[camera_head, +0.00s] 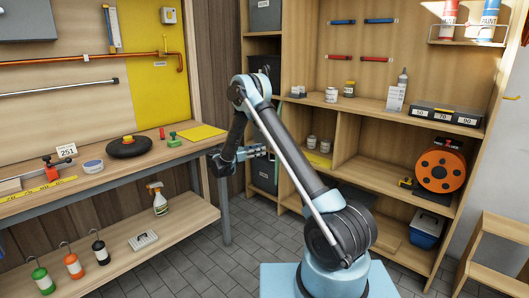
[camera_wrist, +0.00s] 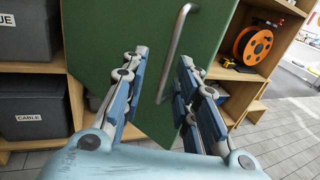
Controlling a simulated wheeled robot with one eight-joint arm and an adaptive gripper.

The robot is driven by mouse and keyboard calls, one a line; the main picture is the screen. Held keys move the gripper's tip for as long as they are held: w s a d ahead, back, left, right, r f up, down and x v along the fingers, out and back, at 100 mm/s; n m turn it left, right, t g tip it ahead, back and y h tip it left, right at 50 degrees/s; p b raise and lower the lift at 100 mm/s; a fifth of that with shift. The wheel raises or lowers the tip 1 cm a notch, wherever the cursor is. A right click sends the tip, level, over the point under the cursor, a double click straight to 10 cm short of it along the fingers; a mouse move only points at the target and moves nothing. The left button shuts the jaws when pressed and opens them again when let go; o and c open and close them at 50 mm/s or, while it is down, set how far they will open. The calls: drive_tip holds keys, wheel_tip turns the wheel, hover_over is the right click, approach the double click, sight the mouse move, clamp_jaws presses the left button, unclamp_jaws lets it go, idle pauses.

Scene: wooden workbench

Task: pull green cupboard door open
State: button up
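The green cupboard door (camera_wrist: 112,40) fills the middle of the wrist view, with its lower edge and corner in sight. Its metal bar handle (camera_wrist: 173,50) runs at a slant down the door's face. My gripper (camera_wrist: 163,62) is open, and the handle appears between its two fingers. Neither finger is seen closed on it, and I cannot tell how far the fingertips are from the door. In the head view my gripper (camera_head: 262,152) is by the right end of the workbench.
The wooden workbench (camera_head: 120,165) stands left, with a spray bottle (camera_head: 159,200) on its lower shelf. Wooden shelving (camera_head: 345,107) stands behind, holding an orange reel (camera_head: 440,169). Grey bins, one labelled CABLE (camera_wrist: 31,117), are left of the door in the wrist view. The tiled floor (camera_head: 205,260) has room.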

drive_tip(key=v, duration=0.7)
drive_tip(key=shift+a+f, duration=0.1)
drive_tip(key=shift+f, duration=0.05)
drive_tip(key=shift+c, duration=0.4)
